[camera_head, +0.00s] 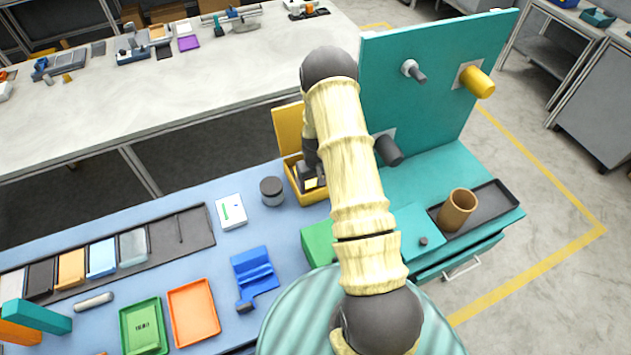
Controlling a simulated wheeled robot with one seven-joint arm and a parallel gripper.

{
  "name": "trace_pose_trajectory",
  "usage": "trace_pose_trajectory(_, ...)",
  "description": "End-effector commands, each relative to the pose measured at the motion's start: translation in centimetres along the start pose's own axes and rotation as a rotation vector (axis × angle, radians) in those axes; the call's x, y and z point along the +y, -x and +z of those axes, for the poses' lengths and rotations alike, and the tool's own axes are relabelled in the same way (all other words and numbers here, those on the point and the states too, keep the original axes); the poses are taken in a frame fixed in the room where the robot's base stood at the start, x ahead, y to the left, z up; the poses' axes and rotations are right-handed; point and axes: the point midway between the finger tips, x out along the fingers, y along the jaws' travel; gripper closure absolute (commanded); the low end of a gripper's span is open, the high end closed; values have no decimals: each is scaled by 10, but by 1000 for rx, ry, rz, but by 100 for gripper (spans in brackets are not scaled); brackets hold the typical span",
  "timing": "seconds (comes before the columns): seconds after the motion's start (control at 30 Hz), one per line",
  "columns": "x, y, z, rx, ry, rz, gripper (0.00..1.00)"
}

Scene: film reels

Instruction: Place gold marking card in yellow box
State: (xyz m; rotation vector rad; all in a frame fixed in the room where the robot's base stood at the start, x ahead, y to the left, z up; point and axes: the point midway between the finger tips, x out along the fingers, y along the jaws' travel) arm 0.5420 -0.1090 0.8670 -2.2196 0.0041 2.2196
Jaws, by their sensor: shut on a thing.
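The yellow box (305,198) stands on the blue work surface with its lid (288,129) raised at the back. My arm reaches over from the front, and my gripper (312,178) points down at the box opening. It is shut on a small gold-yellow piece (311,184), which looks like the gold marking card. The card is at or inside the box mouth; I cannot tell whether it touches the bottom. My arm hides the box's right side and part of the gripper.
A dark round jar (271,191) and a white card (231,211) lie left of the box. A teal panel (440,75) with protruding knobs rises to the right. A brown cup (457,210) stands in a black tray. A blue holder (254,275) sits in front.

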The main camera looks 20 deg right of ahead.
Motion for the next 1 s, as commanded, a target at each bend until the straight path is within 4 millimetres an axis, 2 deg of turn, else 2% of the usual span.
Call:
trace_pose_trajectory(0.43, -1, -8, 0, 1, 2, 0, 55)
trace_pose_trajectory(0.47, -1, -8, 0, 0, 2, 0, 22)
trace_pose_trajectory(0.5, -1, -8, 0, 0, 1, 0, 19)
trace_pose_trajectory(0.77, 0, -7, 0, 0, 0, 0, 19)
trace_pose_trajectory(1.0, 0, 9, -1, 2, 0, 1, 19)
